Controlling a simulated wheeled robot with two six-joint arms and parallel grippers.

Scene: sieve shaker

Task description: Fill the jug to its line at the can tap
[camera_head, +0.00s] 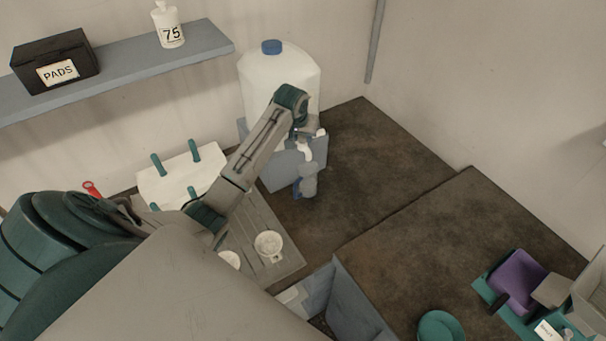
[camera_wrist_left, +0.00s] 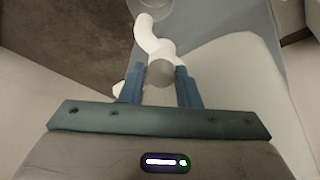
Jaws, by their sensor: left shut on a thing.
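The white can (camera_head: 280,75) with a blue cap stands against the back wall on a blue-grey stand (camera_head: 283,172). Its white tap (camera_head: 304,151) sticks out at the front and also shows in the left wrist view (camera_wrist_left: 150,35). My left gripper (camera_head: 308,131) is at the tap. In the left wrist view its blue fingers (camera_wrist_left: 160,80) are shut on the tap's grey round knob (camera_wrist_left: 160,72). A small grey vessel with a blue part, seemingly the jug (camera_head: 309,181), is below the tap in front of the stand. Its line and any liquid level cannot be made out.
A shelf (camera_head: 120,75) carries a black PADS box (camera_head: 55,62) and a white bottle (camera_head: 168,27) marked 75. A white rack (camera_head: 180,178) with teal pegs and a board (camera_head: 262,222) with round dishes are left. The brown counter (camera_head: 385,165) right of the can is clear.

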